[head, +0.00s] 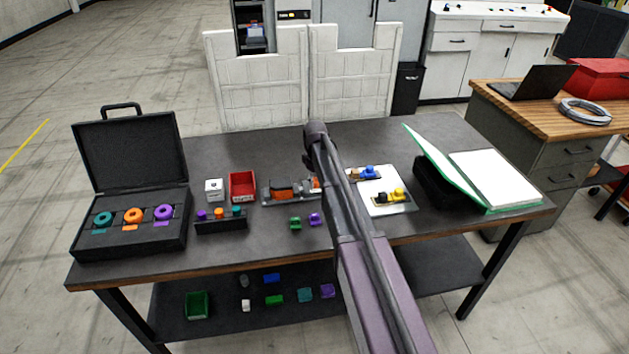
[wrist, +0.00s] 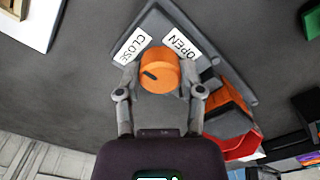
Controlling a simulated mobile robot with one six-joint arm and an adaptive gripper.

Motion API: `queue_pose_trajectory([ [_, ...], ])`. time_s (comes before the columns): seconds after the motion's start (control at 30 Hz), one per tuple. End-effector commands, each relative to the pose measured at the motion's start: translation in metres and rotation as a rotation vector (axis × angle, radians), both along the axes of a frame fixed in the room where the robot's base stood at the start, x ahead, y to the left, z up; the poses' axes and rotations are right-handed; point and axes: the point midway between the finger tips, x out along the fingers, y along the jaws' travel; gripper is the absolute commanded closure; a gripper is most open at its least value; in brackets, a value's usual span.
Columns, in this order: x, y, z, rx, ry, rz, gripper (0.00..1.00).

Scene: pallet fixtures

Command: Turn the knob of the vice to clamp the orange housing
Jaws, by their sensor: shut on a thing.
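The grey vice (head: 270,197) lies on the dark table in the head view, with the orange housing (head: 283,190) between its jaws. I cannot tell whether the jaws touch the housing. The round orange knob (wrist: 158,71) is at the vice's end, and its dark mark is on the left of its face in the wrist view. White CLOSE (wrist: 131,47) and OPEN (wrist: 181,43) labels sit beside it. My gripper (wrist: 160,78) is shut on the knob, one finger on each side. The housing also shows at the right in the wrist view (wrist: 223,98), partly hidden.
A red bin (head: 242,186) and white block (head: 213,189) are left of the vice. An open black case (head: 130,225) stands far left.

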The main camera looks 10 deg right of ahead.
Motion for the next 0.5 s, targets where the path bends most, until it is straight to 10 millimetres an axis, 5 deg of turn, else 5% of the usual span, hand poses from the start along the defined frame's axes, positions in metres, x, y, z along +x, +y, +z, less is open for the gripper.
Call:
queue_pose_trajectory([
  [0.43, -0.0005, 0.0005, -0.0002, 0.0, 0.001, 0.015, 0.98],
  [0.47, -0.0005, 0.0005, -0.0002, 0.0, 0.001, 0.015, 0.44],
  [0.5, -0.0005, 0.0005, -0.0002, 0.0, 0.001, 0.015, 0.33],
])
